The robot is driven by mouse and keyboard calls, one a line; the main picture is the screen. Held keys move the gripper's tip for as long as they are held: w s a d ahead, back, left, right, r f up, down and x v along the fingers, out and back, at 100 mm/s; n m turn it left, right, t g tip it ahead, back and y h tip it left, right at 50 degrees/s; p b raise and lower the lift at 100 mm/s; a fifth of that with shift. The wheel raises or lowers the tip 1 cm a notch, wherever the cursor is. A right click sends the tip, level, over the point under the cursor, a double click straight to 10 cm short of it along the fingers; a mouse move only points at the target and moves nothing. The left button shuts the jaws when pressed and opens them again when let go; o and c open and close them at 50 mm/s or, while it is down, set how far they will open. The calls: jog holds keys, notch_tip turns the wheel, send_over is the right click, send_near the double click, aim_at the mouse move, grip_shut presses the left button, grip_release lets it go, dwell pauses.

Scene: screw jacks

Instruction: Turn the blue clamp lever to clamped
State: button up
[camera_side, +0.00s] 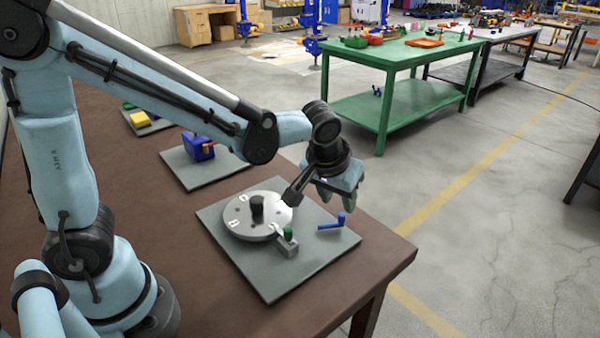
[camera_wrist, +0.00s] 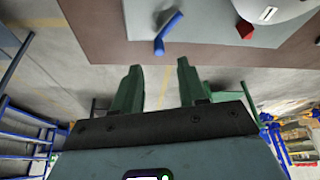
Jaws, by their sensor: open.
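The blue clamp lever (camera_side: 331,224) stands near the right corner of a grey plate (camera_side: 275,286), with a short upright knob and a thin arm pointing left in the side view. In the wrist view the lever (camera_wrist: 168,31) is at the top centre, beyond the fingertips. My gripper (camera_side: 338,199) is open and empty above the plate, a little behind and above the lever. Its two green fingers (camera_wrist: 159,70) are spread apart in the wrist view, and the lever is not between them. The lever's pivot is hard to make out.
A round metal disc (camera_side: 236,221) with a black centre knob (camera_side: 257,208) sits on the same plate. A small grey block with a green top (camera_side: 288,242) stands at its front. A red piece (camera_wrist: 245,30) shows beside the disc in the wrist view. The table edge is close by.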

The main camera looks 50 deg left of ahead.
jog(key=v, duration=0.6)
jog(key=shift+r, duration=0.2)
jog(key=shift+s, duration=0.1)
jog(key=s+a+m+t+h, duration=0.1)
jog(key=s+a+m+t, duration=0.1)
jog(key=s+a, duration=0.5)
jog(key=shift+s+a+f+m+t, duration=0.15)
jog(key=shift+s+f+m+t, duration=0.3)
jog(key=shift+s+m, duration=0.2)
dwell(0.5)
